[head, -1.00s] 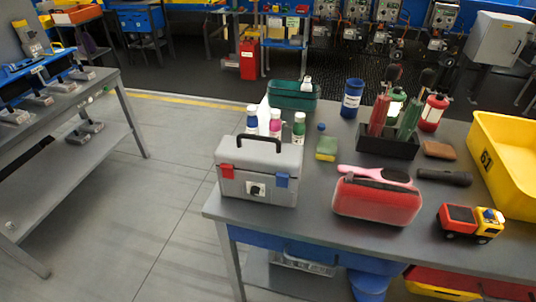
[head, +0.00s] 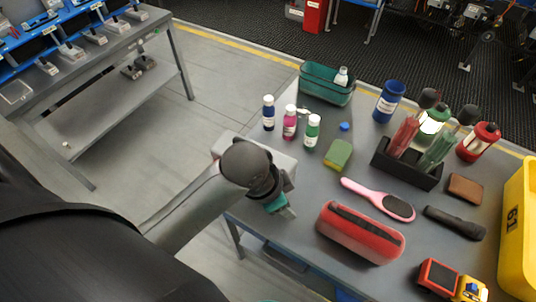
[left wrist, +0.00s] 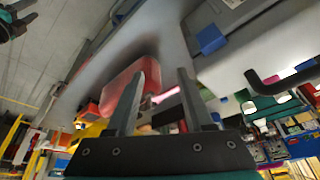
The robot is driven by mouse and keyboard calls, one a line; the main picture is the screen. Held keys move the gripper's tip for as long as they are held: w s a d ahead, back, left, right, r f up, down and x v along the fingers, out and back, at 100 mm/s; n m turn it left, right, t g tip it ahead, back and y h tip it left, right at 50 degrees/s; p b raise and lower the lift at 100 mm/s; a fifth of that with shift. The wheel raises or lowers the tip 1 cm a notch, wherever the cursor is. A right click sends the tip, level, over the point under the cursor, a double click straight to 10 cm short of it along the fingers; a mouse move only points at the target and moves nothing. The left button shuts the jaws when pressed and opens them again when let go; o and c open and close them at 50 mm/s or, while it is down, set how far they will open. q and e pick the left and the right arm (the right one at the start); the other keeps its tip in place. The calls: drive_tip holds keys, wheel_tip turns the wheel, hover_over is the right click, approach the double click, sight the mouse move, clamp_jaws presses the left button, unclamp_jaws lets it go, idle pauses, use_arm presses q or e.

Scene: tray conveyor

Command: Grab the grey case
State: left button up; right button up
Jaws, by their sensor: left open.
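The grey case (head: 226,142) stands at the near left corner of the grey table, mostly hidden by my left arm in the head view. In the left wrist view its pale side (left wrist: 236,72), blue latch (left wrist: 210,39) and black handle fill the upper right. My left gripper (head: 284,207) points down beside the case's right side, between it and the red case. In the left wrist view my left gripper (left wrist: 161,72) is open with nothing between its fingers. A dark shape with teal at that view's upper left corner may be my right gripper, too cut off to read.
A red case (head: 360,232) lies close to the right of my gripper.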

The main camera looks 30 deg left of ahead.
use_arm(q)
drive_tip(key=w+a+r+m, duration=0.1)
drive_tip(key=w+r+m, duration=0.1)
drive_tip(key=w+a+r+m+g, duration=0.1)
drive_tip(key=w+r+m, duration=0.1)
drive_tip(key=w+a+r+m, duration=0.1)
drive_tip(key=w+r+m, duration=0.1)
drive_tip(key=r+m, duration=0.1)
drive_tip(key=shift+w+a+g+y, duration=0.15)
drive_tip(key=shift+a+g+y, duration=0.1)
drive_tip(key=shift+g+y, duration=0.15)
drive_tip(key=w+a+r+m+g+y, duration=0.2)
drive_tip(key=a+r+m, duration=0.1)
drive_tip(key=a+r, duration=0.7)
drive_tip(key=f, duration=0.9)
drive_tip(key=shift+w+d+f, duration=0.2)
drive_tip(key=shift+d+f, duration=0.05)
drive_tip(key=shift+f, duration=0.05)
drive_tip(key=shift+w+f, duration=0.15)
drive_tip(key=shift+f, duration=2.75)
drive_tip(key=shift+c, duration=0.4)
drive_tip(key=shift+a, duration=0.1)
clamp_jaws()
